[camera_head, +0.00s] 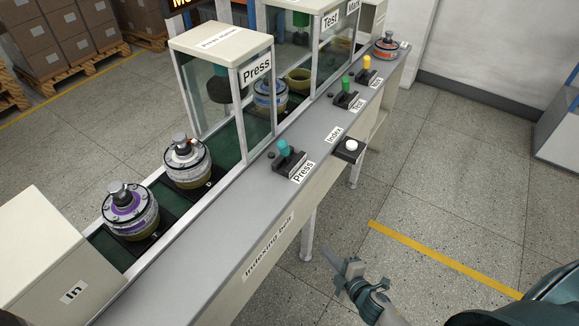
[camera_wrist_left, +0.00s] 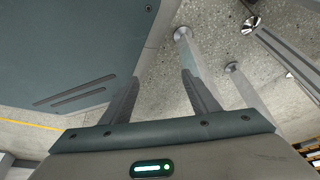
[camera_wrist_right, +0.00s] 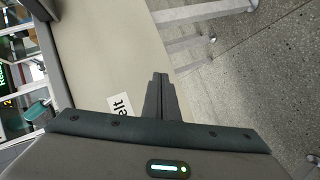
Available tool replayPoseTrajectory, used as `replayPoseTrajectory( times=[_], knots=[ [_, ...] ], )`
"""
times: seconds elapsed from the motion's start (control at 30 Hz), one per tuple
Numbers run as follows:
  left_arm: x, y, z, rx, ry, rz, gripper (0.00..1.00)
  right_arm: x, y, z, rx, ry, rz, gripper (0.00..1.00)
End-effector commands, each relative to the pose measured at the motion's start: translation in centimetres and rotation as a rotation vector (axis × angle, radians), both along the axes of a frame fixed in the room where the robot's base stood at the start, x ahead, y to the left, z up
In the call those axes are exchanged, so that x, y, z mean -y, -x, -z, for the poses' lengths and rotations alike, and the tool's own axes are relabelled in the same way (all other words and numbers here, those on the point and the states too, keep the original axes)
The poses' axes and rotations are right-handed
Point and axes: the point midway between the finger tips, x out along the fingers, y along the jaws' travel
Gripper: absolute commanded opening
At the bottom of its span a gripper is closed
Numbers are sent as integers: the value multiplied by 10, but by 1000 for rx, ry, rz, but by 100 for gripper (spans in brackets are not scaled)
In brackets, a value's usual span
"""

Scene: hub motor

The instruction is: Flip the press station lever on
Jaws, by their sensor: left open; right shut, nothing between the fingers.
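The press station lever (camera_head: 284,150) has a teal handle on a dark base, on the grey top of the indexing belt bench, beside the "Press" label (camera_head: 303,171). A teal handle also shows at the left edge of the right wrist view (camera_wrist_right: 36,110). My right gripper (camera_head: 333,262) is over the floor in front of the bench, apart from the lever and below and right of it in the head view. Its fingers (camera_wrist_right: 158,82) are together and empty. My left gripper (camera_wrist_left: 158,80) shows only in its wrist view, with its fingers spread and nothing between them.
A white-topped button box (camera_head: 349,149) sits right of the lever on the bench edge. The green lever (camera_head: 346,86) and yellow lever (camera_head: 366,66) stand farther back. The glass-walled press station (camera_head: 222,85) rises behind the lever. Hub motors (camera_head: 131,211) sit on the belt.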

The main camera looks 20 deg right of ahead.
Motion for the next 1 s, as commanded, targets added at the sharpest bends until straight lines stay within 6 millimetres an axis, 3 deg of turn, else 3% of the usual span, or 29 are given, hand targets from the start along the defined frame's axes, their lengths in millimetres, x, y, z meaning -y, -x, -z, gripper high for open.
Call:
replayPoseTrajectory(
  times=[0.1,0.3,0.5,0.7,1.0],
  knots=[
    [7,-17,1,41,13,1,55,-9,-25,-62,159,119,-95,0],
    [18,-42,-5,107,34,2,55,-29,-43,-164,404,331,-224,0],
    [25,-59,-10,151,48,4,55,-45,-41,-232,571,487,-296,0],
    [28,-65,-13,169,53,4,55,-52,-38,-258,633,549,-319,0],
    [28,-65,-14,168,53,3,55,-52,-38,-259,637,552,-321,0]
  ],
)
